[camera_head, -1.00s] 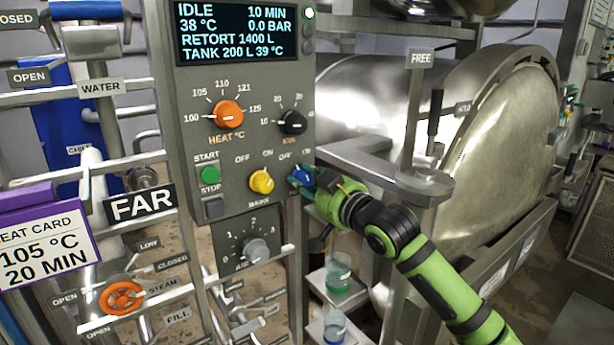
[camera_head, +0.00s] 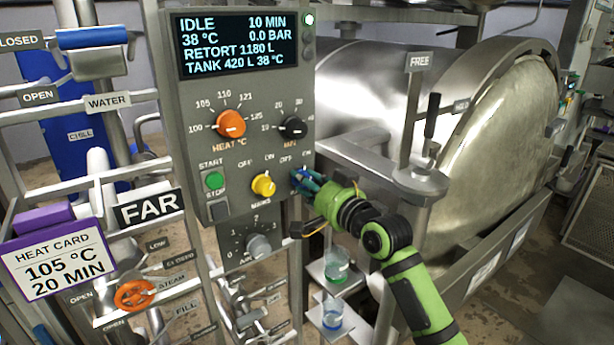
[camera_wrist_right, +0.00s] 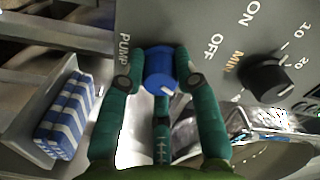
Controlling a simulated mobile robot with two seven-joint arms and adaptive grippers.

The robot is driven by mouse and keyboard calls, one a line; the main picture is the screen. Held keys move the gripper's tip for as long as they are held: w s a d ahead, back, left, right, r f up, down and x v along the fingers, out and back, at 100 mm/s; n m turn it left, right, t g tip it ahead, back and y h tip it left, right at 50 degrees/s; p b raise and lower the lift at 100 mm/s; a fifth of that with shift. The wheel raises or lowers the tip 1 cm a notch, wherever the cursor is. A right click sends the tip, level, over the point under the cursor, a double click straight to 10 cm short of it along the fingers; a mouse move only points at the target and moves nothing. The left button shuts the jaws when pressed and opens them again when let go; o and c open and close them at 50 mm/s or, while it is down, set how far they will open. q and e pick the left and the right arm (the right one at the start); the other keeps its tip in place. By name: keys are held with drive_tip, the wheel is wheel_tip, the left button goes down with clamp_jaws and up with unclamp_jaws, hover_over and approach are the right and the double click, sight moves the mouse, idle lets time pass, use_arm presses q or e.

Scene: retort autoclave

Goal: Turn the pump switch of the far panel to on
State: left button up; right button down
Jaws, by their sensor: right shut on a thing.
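The far panel (camera_head: 240,100) is a grey box beside a sign reading FAR (camera_head: 150,207). My right gripper (camera_head: 303,182) is at its lower right corner, where its fingers hide most of the pump switch. In the right wrist view the pump switch (camera_wrist_right: 159,65) is a blue knob beside the word PUMP. The green fingers are shut around it. A short white mark shows at the knob's lower edge. I cannot tell for sure which label it points at. My left gripper is not in view.
The yellow mains knob (camera_head: 263,186) is just left of my right gripper. An orange heat knob (camera_head: 231,124) and a black minutes knob (camera_head: 293,128) are above. The display (camera_head: 236,45) reads IDLE, retort 1180 L, tank 420 L. A steel retort (camera_head: 480,130) stands at right.

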drive_tip(key=shift+m, duration=0.3)
drive_tip(key=c, duration=0.9)
unclamp_jaws()
drive_tip(key=v, duration=1.2)
